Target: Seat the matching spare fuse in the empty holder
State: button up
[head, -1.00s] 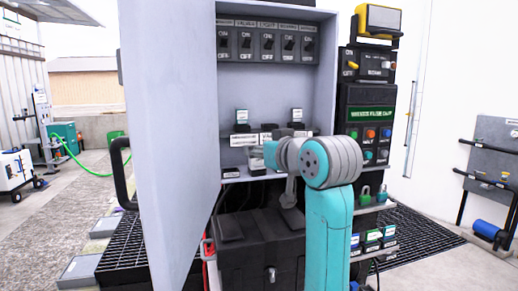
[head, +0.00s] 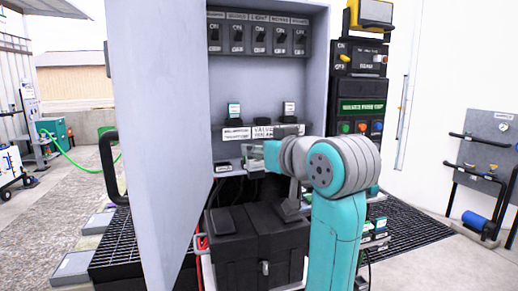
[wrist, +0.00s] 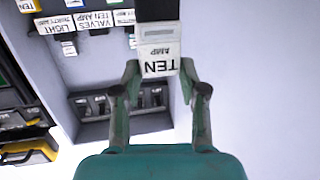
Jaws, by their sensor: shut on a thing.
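My gripper (wrist: 160,72) is shut on a fuse (wrist: 158,50) with a white label reading TEN AMP, upside down in the wrist view. Its far end meets a dark block at the top of that view; I cannot tell whether they touch. In the head view my gripper (head: 256,158) is inside the open cabinet, just below the label strip; the fuse is hard to make out there. The empty holder (head: 262,121) is the middle one, above a label reading VALVES TEN AMP (head: 264,133). Fuses stand in the left holder (head: 234,110) and right holder (head: 289,108).
The cabinet door (head: 150,140) stands open at the left. A row of switches (head: 260,35) is above the holders. A black box (head: 258,250) stands below. Several spare fuses (head: 375,236) sit on a side shelf at the right, partly behind my arm.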

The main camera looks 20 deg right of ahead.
jog(key=shift+r, duration=0.1)
notch_tip(320, 180, up, 12)
dwell(1.5)
